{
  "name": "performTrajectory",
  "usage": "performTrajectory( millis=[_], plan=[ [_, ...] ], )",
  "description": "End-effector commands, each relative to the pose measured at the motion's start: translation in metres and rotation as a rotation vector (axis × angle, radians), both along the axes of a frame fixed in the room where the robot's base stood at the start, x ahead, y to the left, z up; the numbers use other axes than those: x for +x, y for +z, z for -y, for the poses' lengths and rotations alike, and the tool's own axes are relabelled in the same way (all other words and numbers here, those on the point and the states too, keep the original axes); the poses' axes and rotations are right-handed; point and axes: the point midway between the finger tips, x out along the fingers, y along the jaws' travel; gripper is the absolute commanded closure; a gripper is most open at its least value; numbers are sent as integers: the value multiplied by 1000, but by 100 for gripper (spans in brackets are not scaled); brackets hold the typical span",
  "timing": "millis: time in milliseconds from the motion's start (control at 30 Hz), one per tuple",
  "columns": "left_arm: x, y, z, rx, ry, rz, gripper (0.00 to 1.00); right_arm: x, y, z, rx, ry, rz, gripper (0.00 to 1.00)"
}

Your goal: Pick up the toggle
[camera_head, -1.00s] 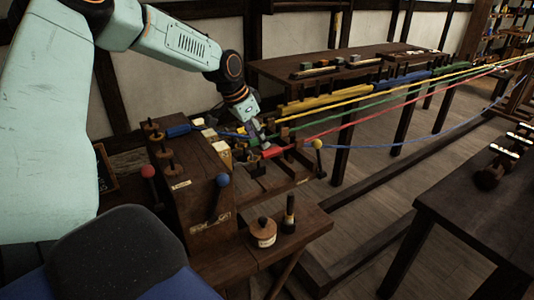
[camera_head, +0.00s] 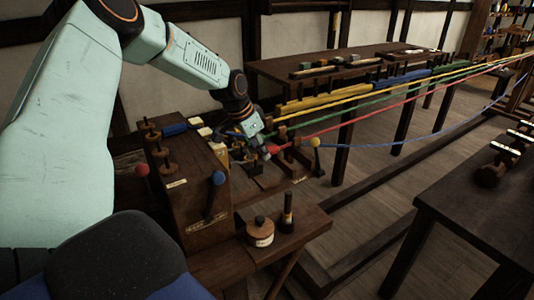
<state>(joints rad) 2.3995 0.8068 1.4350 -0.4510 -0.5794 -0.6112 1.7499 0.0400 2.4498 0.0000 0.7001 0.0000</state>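My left gripper (camera_head: 263,152) reaches down from the upper left to the far end of the dark wooden rope machine (camera_head: 196,238). Its fingers are beside the red end piece (camera_head: 275,150) of the red rope and partly cover it. The fingers are too small and dark to show whether they are open or shut, or touching anything. I cannot single out a toggle with certainty; small wooden parts near the gripper are partly hidden by it. My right gripper is not in view.
A round wooden pot (camera_head: 260,232) and a dark bottle-like piece (camera_head: 287,213) stand on the front shelf. Coloured ropes stretch right. A dark table (camera_head: 480,215) stands at right.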

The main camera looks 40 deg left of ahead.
Motion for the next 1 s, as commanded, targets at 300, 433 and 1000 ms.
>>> performTrajectory(
  millis=[300,433,1000],
  plan=[
    [0,0,0,0,0,1,99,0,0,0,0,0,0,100],
    [0,0,0,0,0,0,99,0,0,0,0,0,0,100],
    [1,87,0,0,0,3,99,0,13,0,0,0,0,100]
  ],
)
